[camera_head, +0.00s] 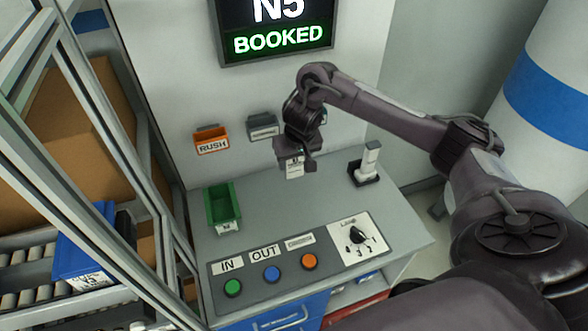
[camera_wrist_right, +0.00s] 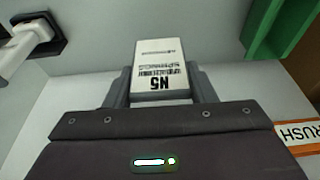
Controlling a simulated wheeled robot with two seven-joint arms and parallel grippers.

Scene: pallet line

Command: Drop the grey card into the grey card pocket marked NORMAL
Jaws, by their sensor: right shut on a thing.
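My right gripper (camera_head: 294,157) is shut on a pale card (camera_head: 295,169), held upright above the back of the grey bench. In the right wrist view the card (camera_wrist_right: 163,68) sits between the two fingers and reads N5, with smaller print. The grey card pocket (camera_head: 262,123) is on the wall, left of and behind the gripper; its label is too small to read surely. The card is apart from the pocket. Part of another pocket (camera_head: 323,116) shows behind my right wrist. My left gripper is not in view.
An orange RUSH pocket (camera_head: 211,140) hangs left of the grey one. The bench holds a green bin (camera_head: 222,208), a white device on a dark base (camera_head: 369,165), and a button panel (camera_head: 270,268) with a lane dial (camera_head: 357,237). A wall screen (camera_head: 277,30) reads N5 BOOKED.

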